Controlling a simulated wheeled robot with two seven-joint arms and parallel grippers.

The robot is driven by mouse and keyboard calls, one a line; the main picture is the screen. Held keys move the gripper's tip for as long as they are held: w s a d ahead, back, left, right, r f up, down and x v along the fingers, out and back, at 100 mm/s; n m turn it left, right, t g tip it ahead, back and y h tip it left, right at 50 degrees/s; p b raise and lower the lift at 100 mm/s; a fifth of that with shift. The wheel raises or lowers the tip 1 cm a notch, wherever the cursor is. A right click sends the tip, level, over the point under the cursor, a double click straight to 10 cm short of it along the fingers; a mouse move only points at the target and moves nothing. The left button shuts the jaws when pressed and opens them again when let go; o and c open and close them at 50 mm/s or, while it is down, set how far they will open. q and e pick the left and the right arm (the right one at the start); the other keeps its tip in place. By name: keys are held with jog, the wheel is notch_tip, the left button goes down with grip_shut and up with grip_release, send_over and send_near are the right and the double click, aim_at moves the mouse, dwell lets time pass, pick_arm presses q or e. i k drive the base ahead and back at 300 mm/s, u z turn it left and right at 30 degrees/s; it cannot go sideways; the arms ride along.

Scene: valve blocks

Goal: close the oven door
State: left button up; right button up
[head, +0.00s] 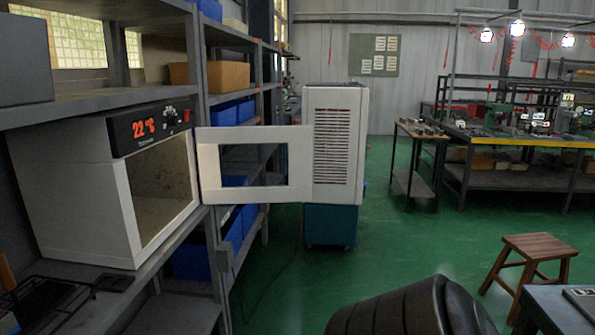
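The oven (75,190) is a white box on a grey shelf at the left, with a black panel (153,126) that reads 22 °C in red. Its front opening shows a bare, lit inside. The oven door (209,166), a white frame with a window, is hinged at the opening's right side and stands wide open, swung out to the right over the aisle. Neither of my grippers shows in the head view.
Grey shelving (197,75) with blue bins and cardboard boxes runs along the left. A white vented cabinet (335,140) stands behind the door. Green floor between is clear.

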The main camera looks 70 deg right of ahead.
aim_at(299, 139)
jog(key=z, duration=2.85)
jog(key=i, duration=5.15)
jog(key=u, duration=4.35)
jog(key=i, duration=0.95)
jog(key=u, duration=0.65)
